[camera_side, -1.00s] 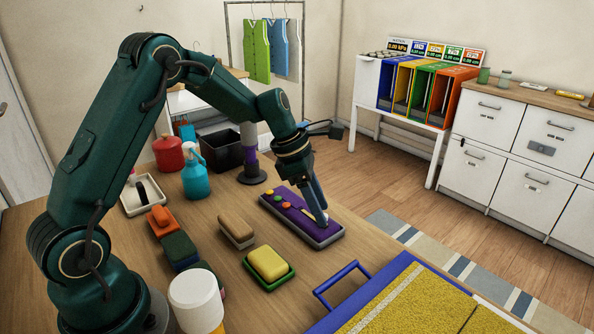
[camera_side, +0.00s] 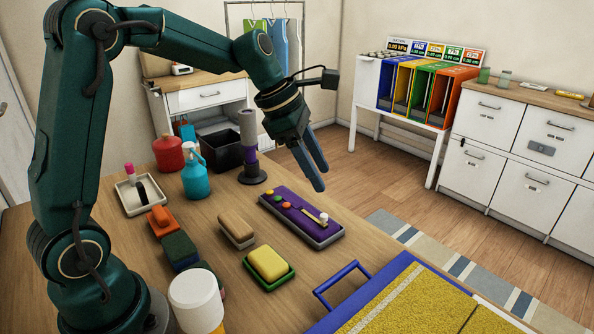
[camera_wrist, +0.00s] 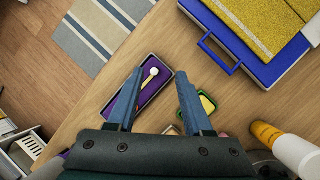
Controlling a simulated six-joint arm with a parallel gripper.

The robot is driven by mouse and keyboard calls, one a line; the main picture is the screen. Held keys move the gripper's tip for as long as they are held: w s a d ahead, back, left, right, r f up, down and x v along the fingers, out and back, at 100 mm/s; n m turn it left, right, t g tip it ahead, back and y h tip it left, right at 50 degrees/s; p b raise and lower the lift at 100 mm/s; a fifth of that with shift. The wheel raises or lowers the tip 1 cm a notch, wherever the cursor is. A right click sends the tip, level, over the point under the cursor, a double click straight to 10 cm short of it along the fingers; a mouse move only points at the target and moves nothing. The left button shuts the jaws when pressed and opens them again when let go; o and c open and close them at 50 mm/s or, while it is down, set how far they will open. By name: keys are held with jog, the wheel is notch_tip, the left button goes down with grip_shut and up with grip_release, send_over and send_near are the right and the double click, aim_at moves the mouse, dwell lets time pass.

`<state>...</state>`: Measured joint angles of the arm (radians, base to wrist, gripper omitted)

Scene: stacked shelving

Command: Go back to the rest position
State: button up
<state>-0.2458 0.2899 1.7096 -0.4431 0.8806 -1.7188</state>
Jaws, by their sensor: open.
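My gripper (camera_side: 313,172) is open and empty, raised above the far edge of the wooden table. Its two blue-grey fingers also show spread apart in the wrist view (camera_wrist: 158,82). Below it lies a tray with a purple inside (camera_side: 285,213), holding several coloured round buttons and a slider with a white knob (camera_side: 323,218). The white knob also shows between the fingers in the wrist view (camera_wrist: 154,71). My gripper is clear of the tray and touches nothing.
A yellow sponge (camera_side: 269,262) in a green dish, a brown brush (camera_side: 237,228), a blue spray bottle (camera_side: 195,178), a red pot (camera_side: 168,154) and a black bin (camera_side: 222,148) stand on the table. A blue case with a yellow top (camera_side: 400,310) is at front right.

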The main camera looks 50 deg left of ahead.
jog(key=s+d+r+m+t+y, duration=0.1)
jog(key=s+d+r+m, duration=0.15)
jog(key=s+m, duration=0.3)
jog(key=s+d+r+m+t, duration=0.1)
jog(key=s+r+m, duration=0.2)
jog(key=s+m, duration=0.25)
jog(key=s+a+f+m+y, duration=0.1)
jog(key=s+f+m, duration=0.3)
jog(key=s+m, duration=0.5)
jog(key=m+y, duration=0.1)
jog(key=m, duration=0.4)
jog(key=shift+a+f+g, duration=0.3)
jog(key=shift+f, duration=0.1)
